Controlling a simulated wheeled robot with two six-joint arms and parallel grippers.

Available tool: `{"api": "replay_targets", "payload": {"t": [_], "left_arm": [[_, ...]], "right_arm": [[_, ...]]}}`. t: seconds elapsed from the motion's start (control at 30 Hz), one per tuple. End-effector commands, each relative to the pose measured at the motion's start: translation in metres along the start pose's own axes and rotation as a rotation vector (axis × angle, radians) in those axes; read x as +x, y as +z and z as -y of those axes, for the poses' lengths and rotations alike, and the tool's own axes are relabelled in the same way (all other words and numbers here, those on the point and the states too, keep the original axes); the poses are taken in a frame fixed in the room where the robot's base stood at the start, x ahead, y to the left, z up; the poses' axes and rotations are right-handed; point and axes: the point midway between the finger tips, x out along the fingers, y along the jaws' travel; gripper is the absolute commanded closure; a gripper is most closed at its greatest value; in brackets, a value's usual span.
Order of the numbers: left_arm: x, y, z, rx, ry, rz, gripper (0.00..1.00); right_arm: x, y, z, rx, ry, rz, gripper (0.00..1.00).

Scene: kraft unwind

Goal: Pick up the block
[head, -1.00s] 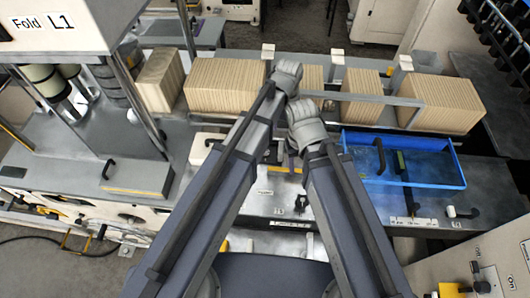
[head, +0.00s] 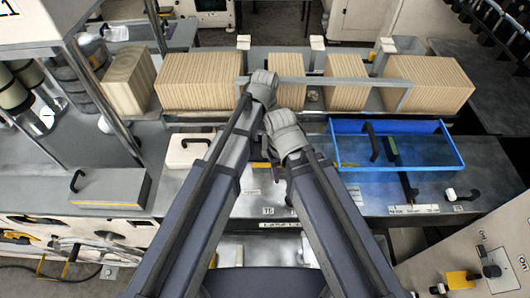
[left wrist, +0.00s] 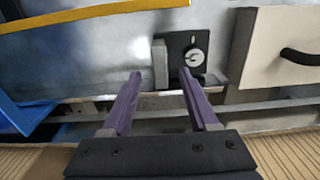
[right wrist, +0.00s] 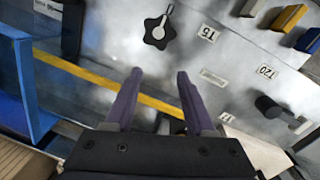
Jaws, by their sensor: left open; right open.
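Which piece is the block is not clear. In the left wrist view a small grey block (left wrist: 160,63) stands beside a black plate with a round knob (left wrist: 195,57). In the right wrist view, small tan (right wrist: 251,8), yellow (right wrist: 289,17) and blue (right wrist: 308,40) blocks lie at the upper right. My left gripper (left wrist: 160,73) is open and empty, its fingertips just short of the grey block in the picture. My right gripper (right wrist: 160,74) is open and empty above the metal deck, with the coloured blocks away to its right. In the head view my wrists hide both fingertips.
A blue tray (head: 345,166) sits at the right of the deck. Several brown kraft stacks (head: 199,82) stand in a row behind, with a grey rail (head: 325,82) before them. A white box with a black handle (head: 186,150) is left of my arms. A control panel (head: 470,255) is at lower right.

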Motion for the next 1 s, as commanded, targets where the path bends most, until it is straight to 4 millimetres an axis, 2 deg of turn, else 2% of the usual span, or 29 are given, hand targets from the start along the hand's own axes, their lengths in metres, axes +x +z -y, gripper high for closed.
{"api": "replay_targets", "payload": {"t": [0.13,0.27,0.67,1.0], "left_arm": [[0.001,0.000,0.000,0.000,0.000,0.000,0.40],[0.011,0.000,0.000,0.000,0.000,0.000,0.40],[0.060,0.000,0.000,0.000,0.000,0.000,0.40],[0.061,0.000,0.000,0.000,0.000,0.000,0.41]], "right_arm": [[0.001,0.000,0.000,0.000,0.000,0.000,0.45],[0.011,-0.001,0.001,0.001,0.000,0.000,0.45],[0.060,-0.004,0.006,0.000,0.001,-0.002,0.45],[0.061,-0.004,0.006,-0.001,0.001,-0.002,0.45]]}}
